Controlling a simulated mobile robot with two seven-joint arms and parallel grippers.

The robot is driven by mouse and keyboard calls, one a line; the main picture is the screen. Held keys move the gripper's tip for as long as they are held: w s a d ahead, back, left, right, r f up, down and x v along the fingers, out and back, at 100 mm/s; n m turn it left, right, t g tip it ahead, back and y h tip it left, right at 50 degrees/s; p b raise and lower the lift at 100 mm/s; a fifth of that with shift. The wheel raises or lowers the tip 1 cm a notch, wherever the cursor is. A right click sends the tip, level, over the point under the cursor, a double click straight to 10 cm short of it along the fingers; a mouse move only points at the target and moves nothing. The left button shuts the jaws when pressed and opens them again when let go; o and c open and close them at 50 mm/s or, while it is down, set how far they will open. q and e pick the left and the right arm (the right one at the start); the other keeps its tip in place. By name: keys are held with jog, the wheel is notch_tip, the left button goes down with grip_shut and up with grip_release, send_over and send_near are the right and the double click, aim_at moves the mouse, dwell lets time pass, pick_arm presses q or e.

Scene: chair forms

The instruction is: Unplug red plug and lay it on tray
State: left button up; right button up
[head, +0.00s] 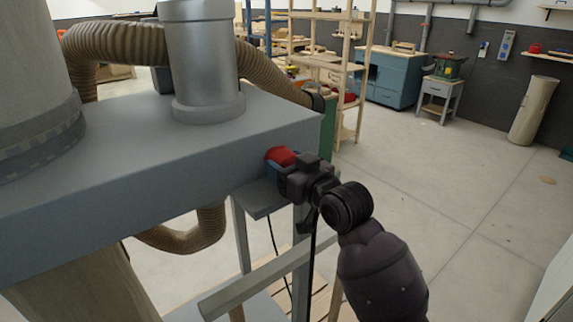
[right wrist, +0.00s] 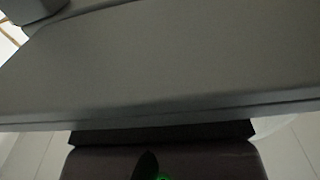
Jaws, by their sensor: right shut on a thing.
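The red plug (head: 281,156) is at the right end of the grey machine's front side in the head view. A small blue part (head: 272,170), possibly the socket, shows just below it. My right gripper (head: 289,177) is shut on the red plug, reaching in from the right and hiding part of it. I cannot tell whether the plug is still seated. In the right wrist view, the dark gripper body (right wrist: 160,160) lies along the bottom edge; the plug is not visible there. I cannot make out a tray for certain. My left gripper is out of view.
The grey machine housing (head: 150,165) with its metal cylinder (head: 205,60) fills the left; its grey face fills the wrist view (right wrist: 170,60). A small grey ledge (head: 258,199) and frame legs stand below the plug. Black cables hang there. The floor (head: 460,190) at right is open.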

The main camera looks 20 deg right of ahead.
jog(key=o, duration=1.3)
jog(key=b+v, duration=0.1)
jog(key=v, duration=0.9)
jog(key=shift+s+d+r, duration=0.1)
jog(key=shift+s+d, duration=0.05)
jog(key=shift+s, duration=0.25)
jog(key=s+d+f+m+g+h, duration=0.1)
jog(key=s+d+f+h, duration=0.1)
jog(key=f, duration=0.7)
jog(key=s+d+f+m+g+h, duration=0.1)
jog(key=s+d+f, duration=0.15)
jog(key=f, duration=0.75)
jog(key=s+d+f+m+g+h, duration=0.1)
jog(key=s+d+f+h, duration=0.15)
jog(key=f, duration=0.65)
jog(key=s+f+g, duration=0.1)
jog(key=s+f, duration=0.3)
jog(key=f, duration=0.1)
jog(key=s+f+g+h, duration=0.1)
jog(key=s+f, duration=0.4)
jog(key=shift+s, duration=0.25)
